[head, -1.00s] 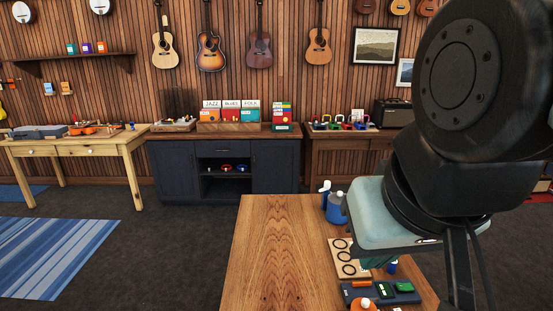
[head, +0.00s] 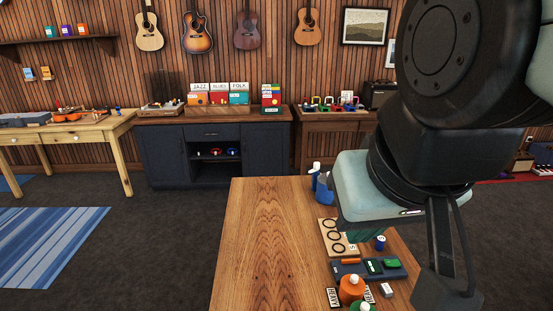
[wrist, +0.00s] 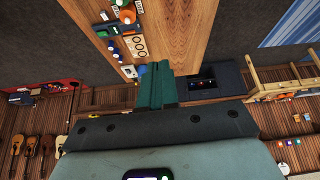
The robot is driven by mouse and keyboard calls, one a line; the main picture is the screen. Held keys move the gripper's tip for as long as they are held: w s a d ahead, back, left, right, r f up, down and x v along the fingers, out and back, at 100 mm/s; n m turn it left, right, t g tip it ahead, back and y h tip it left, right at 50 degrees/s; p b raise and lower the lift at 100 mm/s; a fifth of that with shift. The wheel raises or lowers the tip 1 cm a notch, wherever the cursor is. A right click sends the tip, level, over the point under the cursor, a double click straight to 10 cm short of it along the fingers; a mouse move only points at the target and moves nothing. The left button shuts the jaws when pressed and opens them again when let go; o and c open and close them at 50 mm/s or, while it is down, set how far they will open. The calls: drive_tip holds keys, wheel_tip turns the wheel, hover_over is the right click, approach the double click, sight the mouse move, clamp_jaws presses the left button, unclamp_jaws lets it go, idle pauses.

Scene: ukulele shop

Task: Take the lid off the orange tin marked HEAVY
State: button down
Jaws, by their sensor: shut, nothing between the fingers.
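The orange tin (head: 350,293) stands near the front of the wooden table, with a pale knob on top of its lid. A white card reading HEAVY (head: 333,298) lies just left of it. The tin also shows near the top of the wrist view (wrist: 128,15). A green-topped tin (head: 361,307) is partly cut off by the bottom edge of the head view. My gripper (wrist: 156,84) has green fingers, shut and empty. In the head view, its fingers are partly hidden beneath the pale hand, above the table's right side and farther back than the tin.
A board with black rings (head: 331,235), a dark blue tray (head: 348,270) with a green item and a small blue jar (head: 380,243) stand behind the tin. A blue bottle (head: 323,187) is at the back right. The table's left half (head: 262,240) is clear.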

drive_tip(key=c, duration=1.8)
unclamp_jaws()
drive_tip(key=shift+c, duration=0.2)
drive_tip(key=o, duration=1.8)
drive_tip(key=shift+o, duration=0.2)
drive_tip(key=m+g, duration=0.5)
drive_tip(key=g, duration=0.1)
hover_over(355, 276)
wheel_tip(355, 276, down, 28)
wheel_tip(355, 276, down, 6)
drive_tip(key=shift+s+r, duration=0.15)
drive_tip(key=shift+r, duration=0.1)
drive_tip(key=shift+f, duration=2.85)
